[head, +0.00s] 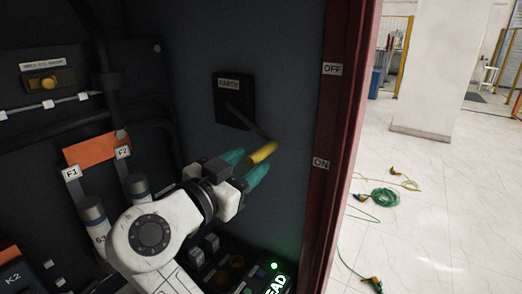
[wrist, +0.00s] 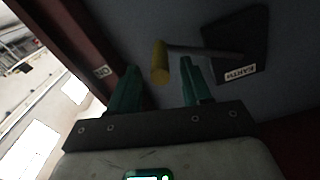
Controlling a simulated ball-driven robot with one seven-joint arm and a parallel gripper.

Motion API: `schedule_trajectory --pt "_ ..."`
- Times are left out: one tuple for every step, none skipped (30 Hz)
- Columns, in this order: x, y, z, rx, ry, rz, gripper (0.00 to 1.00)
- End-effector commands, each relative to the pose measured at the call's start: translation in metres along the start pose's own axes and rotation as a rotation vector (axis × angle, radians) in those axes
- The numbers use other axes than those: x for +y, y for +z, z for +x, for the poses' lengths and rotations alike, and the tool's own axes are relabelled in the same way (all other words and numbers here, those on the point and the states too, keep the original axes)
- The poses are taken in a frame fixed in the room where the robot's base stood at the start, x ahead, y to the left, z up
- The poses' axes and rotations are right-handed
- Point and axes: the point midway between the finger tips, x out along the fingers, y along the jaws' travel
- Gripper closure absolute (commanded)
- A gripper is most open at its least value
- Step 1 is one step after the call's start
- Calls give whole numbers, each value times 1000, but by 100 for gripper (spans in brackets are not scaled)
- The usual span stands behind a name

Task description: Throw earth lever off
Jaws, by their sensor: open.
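The earth lever has a thin grey rod and a yellow handle (head: 263,152). It is mounted on a black plate (head: 234,101) labelled EARTH on the cabinet's inner wall. The rod slants down to the right, so the handle sits near the height of the ON label (head: 321,164), below the OFF label (head: 333,69). My gripper (head: 250,166) is open, its green fingers close to the handle. In the wrist view the yellow handle (wrist: 160,63) shows between and just beyond the fingertips (wrist: 160,78); I cannot tell whether they touch it. The EARTH plate (wrist: 235,45) is at the right there.
The red cabinet post (head: 343,150) stands right of the lever. A lit panel (head: 268,278) lies below my gripper. Fuse-like parts (head: 95,215), an orange plate (head: 93,149) and cables are at the left. Outside, green and yellow cables (head: 378,198) lie on the floor.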

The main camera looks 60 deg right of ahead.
Motion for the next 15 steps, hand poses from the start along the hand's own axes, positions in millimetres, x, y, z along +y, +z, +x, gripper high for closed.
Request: schedule_trajectory --pt "0 -2 11 0 4 -1 52" --pt "0 -2 16 0 4 -1 52" --pt "0 -2 22 0 3 -1 52" --pt "0 -2 26 -1 3 -1 52" --pt "0 -1 31 -1 3 -2 52" --pt "0 -1 35 0 2 -2 52" --pt "0 -1 38 0 1 -2 52" --pt "0 -1 41 0 2 -2 52" --pt "0 -1 45 -1 1 -2 52" --pt "0 0 47 -1 1 -1 52" --pt "0 0 48 -1 0 -1 52" --pt "0 0 50 -1 -1 -1 52" --pt "0 0 51 -1 -1 -1 52" --pt "0 0 51 -1 -1 -1 52" --pt "0 0 52 -1 -1 -1 52"
